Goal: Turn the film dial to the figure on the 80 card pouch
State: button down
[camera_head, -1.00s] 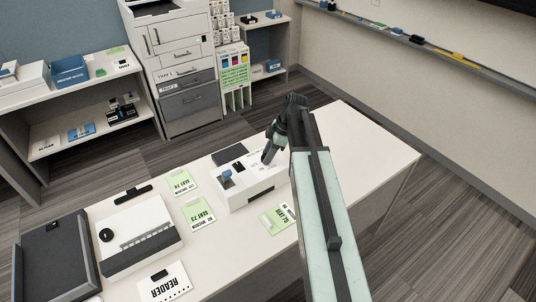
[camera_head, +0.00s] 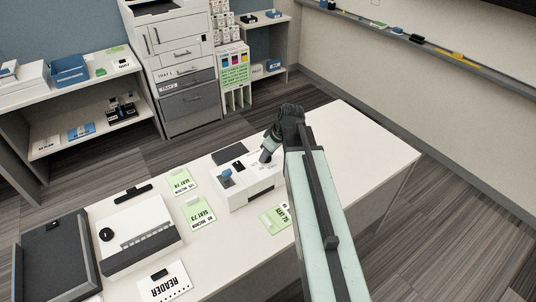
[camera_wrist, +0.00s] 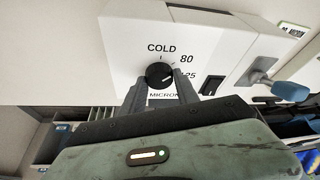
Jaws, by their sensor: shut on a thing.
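The film dial (camera_wrist: 160,74) is a round black knob on the white machine (camera_wrist: 125,35). COLD is printed above it, 80 and 125 to its right, MICRON below; I cannot tell where its pointer stands. My gripper (camera_wrist: 155,88) has its grey fingers on both sides of the dial, shut on it. In the head view, my gripper (camera_head: 266,158) reaches down to the white machine's right end; the dial is hidden there. Green cards or pouches (camera_head: 199,211) (camera_head: 181,182) (camera_head: 276,220) lie around the machine, with SEAT labels and small figures I cannot read.
The machine has a black switch (camera_wrist: 211,85) and a blue-tipped lever (camera_wrist: 290,91). A dark flat pad (camera_head: 229,153) lies behind it. A white device (camera_head: 138,234), a READER card (camera_head: 164,284) and a dark tray (camera_head: 55,258) stand left. The table's right end is clear.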

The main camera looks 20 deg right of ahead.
aim_at(273, 164)
dwell(0.3)
jog(key=c, duration=0.9)
grip_release()
jog(key=shift+r, duration=0.1)
jog(key=p+v, duration=0.7)
jog(key=shift+s+r, duration=0.1)
jog(key=shift+r, duration=0.1)
